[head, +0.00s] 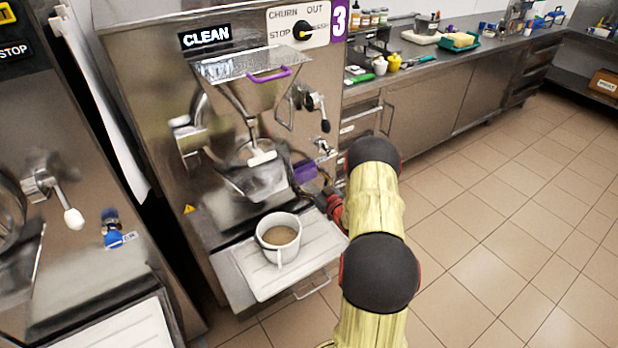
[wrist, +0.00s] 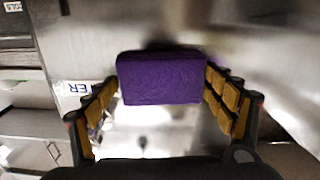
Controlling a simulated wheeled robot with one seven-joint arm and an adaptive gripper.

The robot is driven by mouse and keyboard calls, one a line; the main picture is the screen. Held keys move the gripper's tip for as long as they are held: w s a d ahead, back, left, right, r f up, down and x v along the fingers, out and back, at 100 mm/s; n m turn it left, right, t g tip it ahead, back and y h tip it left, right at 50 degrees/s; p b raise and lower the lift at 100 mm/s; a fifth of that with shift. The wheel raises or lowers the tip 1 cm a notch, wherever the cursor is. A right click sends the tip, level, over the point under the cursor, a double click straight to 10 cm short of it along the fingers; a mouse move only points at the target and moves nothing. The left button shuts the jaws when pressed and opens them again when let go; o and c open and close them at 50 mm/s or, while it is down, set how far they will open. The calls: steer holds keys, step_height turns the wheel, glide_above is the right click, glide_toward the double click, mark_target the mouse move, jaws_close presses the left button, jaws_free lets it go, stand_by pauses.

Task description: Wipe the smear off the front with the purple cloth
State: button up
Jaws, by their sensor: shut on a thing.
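The purple cloth (wrist: 160,79) is a folded block between the two yellow-padded fingers of my gripper (wrist: 163,92) in the wrist view. My gripper is shut on it. In the head view the cloth (head: 304,170) shows small at the lower right of the steel front (head: 345,124) of freezer 3, with my gripper (head: 312,182) partly hidden behind my arm. The cloth's far edge is close to the metal, with a dark shadow along it; I cannot tell whether it touches. I cannot clearly make out the smear in either view.
A white mug (head: 278,240) of brown liquid stands on the pale drip tray (head: 258,275) below the spout. The steel hopper (head: 250,75), with a purple handle, and black-knobbed levers (head: 322,112) stick out nearby. Another freezer is at left. The tiled floor (head: 490,225) at right is clear.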

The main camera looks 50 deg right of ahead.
steer(key=w+a, duration=0.2)
steer(key=a, duration=0.7)
steer(key=shift+a, duration=0.15)
stand_by(0.6)
steer(key=shift+v, duration=3)
steer(key=shift+s, duration=0.1)
steer(key=shift+v, duration=1.4)
